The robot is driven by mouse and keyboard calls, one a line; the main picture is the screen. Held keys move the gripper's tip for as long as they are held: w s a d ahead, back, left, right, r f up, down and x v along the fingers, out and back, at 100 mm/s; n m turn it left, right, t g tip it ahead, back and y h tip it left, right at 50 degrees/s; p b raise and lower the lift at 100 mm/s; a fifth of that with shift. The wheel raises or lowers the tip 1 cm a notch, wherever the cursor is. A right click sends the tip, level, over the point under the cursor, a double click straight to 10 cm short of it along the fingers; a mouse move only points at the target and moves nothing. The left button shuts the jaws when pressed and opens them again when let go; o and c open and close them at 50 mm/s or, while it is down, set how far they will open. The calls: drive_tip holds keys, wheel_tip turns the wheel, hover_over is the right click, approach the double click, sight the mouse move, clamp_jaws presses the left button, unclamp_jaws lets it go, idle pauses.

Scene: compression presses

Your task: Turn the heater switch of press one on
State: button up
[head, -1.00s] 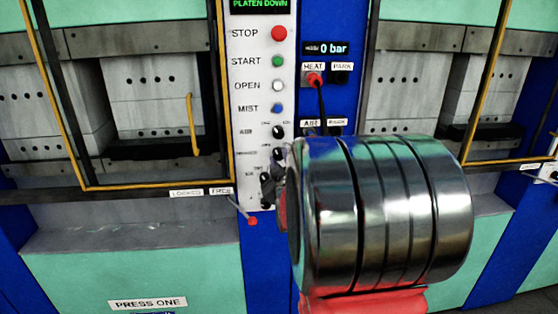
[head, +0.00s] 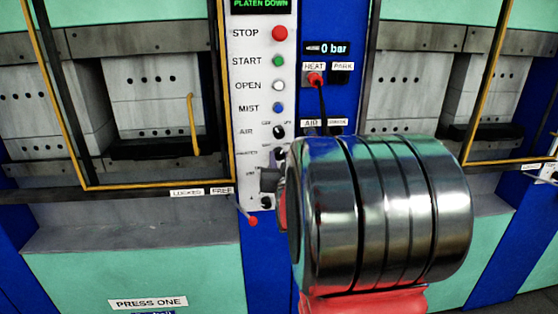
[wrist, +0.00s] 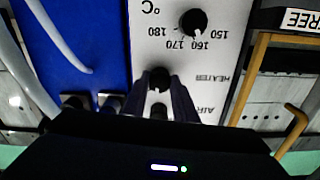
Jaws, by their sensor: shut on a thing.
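Press one's white control panel (head: 262,100) stands at the middle of the head view, left of my arm. The heater switch is a small black knob (wrist: 158,80) beside the HEATER label (wrist: 208,78) in the upside-down wrist view. My gripper (wrist: 164,86) has its two dark fingers on either side of this knob and is shut on it. In the head view my gripper (head: 270,178) is a small dark shape at the lower panel, partly hidden by my arm. I cannot tell which way the heater knob points.
The AIR knob (head: 278,132) sits just above. A temperature dial (wrist: 193,22) marked 150 to 180 is close by. STOP (head: 280,33), START (head: 278,61), OPEN (head: 278,86) and MIST (head: 278,107) buttons line the panel. A red-tipped lever (head: 252,220) hangs at lower left.

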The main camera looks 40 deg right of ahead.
drive_tip(key=shift+w+a+f+m, duration=0.15)
drive_tip(key=shift+f+m, duration=0.1)
drive_tip(key=shift+m, duration=0.55)
drive_tip(key=o, duration=0.8)
drive_tip(key=shift+o, duration=1.2)
drive_tip(key=shift+r, duration=0.1)
